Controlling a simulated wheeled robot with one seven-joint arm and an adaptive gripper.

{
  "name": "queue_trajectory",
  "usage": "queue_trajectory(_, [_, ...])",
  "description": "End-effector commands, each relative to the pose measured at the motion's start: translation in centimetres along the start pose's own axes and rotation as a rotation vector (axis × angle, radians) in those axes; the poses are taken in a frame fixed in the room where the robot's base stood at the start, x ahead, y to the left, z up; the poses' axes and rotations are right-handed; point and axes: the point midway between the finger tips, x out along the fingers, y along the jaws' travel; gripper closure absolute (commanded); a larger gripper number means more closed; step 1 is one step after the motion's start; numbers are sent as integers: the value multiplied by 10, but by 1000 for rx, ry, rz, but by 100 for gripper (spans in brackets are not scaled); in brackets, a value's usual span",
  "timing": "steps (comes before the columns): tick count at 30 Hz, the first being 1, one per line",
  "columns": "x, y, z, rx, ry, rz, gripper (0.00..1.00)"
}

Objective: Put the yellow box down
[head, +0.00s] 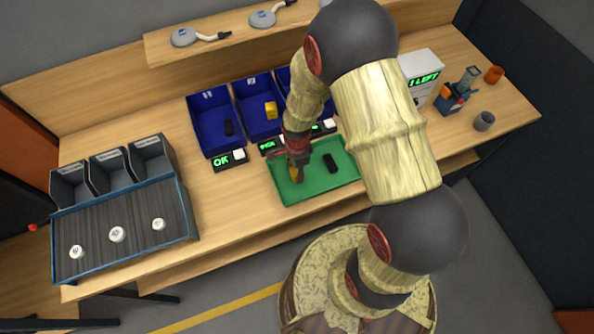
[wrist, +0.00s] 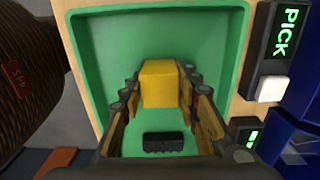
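The yellow box (wrist: 161,88) sits between the two fingers of my gripper (wrist: 162,84) in the wrist view, with the pads close against its sides. My gripper looks shut on it. In the head view, my gripper (head: 296,168) points down over the left part of the green tray (head: 315,187), and the yellow box (head: 293,173) shows partly at its fingertips. I cannot tell whether the box touches the tray floor. The tray also shows in the wrist view (wrist: 108,45).
A black item (head: 330,163) lies in the tray, right of my gripper. Blue bins (head: 203,110) with lit displays stand behind; one holds another yellow item (head: 271,110). A slatted rack (head: 130,225) with white discs is at left. A white device (head: 421,70) stands at right.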

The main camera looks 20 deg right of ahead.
Motion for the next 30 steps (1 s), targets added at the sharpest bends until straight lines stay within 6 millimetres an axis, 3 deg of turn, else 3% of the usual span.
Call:
queue_trajectory(9, [0,0,0,0,0,0,51])
queue_trajectory(20, [-5,0,0,0,0,0,51])
queue_trajectory(23, [-16,-2,0,0,0,-5,51])
queue_trajectory(30, [-64,-2,0,0,0,-6,51])
